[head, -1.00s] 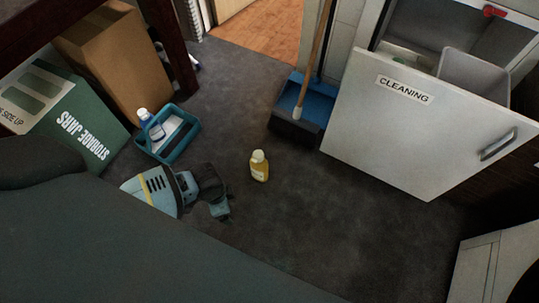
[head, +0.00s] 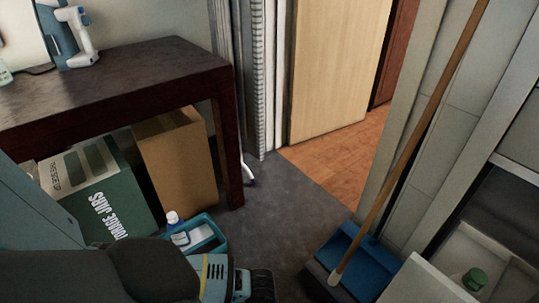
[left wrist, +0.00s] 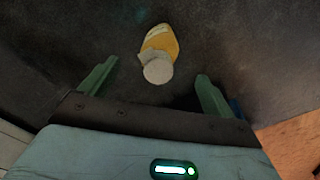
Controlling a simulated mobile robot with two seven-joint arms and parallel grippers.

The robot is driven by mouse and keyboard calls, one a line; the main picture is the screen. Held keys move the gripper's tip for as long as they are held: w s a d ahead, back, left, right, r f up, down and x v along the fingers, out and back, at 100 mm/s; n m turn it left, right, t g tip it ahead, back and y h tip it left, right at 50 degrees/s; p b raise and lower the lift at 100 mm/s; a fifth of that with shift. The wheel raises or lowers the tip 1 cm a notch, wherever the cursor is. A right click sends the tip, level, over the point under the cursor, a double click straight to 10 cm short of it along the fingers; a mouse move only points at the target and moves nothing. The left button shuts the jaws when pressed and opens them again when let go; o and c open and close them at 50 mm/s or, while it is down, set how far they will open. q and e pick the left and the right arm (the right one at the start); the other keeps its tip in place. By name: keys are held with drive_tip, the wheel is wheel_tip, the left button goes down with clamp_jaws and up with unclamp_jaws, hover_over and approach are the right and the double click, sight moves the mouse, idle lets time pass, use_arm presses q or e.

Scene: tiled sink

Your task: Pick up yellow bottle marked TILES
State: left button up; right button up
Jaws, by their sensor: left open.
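The yellow bottle (left wrist: 160,42) with a pale round cap shows in the left wrist view, on the dark floor; no label can be read. My left gripper (left wrist: 155,75) is open, its two green fingers apart, with the cap end of the bottle between and just beyond the fingertips. I see no contact between fingers and bottle. In the head view the bottle is out of frame, and only part of my left arm and wrist shows at the bottom edge. My right gripper is in neither view.
A teal caddy (head: 221,246) with a blue-capped bottle stands near my left arm. A cardboard box (head: 181,168) and a green jar box (head: 113,205) sit under a dark table (head: 120,88). A broom (head: 407,148) and blue dustpan (head: 355,256) stand right, beside an open cleaning drawer.

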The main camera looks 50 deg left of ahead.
use_arm(q)
drive_tip(key=shift+s+f, duration=0.1)
drive_tip(key=shift+f, duration=0.3)
drive_tip(key=shift+f+b, duration=0.7)
drive_tip(key=shift+f, duration=0.2)
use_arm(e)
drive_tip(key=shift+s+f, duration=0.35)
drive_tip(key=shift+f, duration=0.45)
use_arm(q)
drive_tip(key=shift+f, duration=0.15)
drive_tip(key=f+b, duration=0.2)
drive_tip(key=f, duration=0.1)
drive_tip(key=f+b, duration=0.1)
drive_tip(key=f, duration=0.1)
drive_tip(key=shift+w+d+b, duration=0.3)
drive_tip(key=shift+w, duration=0.05)
drive_tip(key=shift+r, duration=0.1)
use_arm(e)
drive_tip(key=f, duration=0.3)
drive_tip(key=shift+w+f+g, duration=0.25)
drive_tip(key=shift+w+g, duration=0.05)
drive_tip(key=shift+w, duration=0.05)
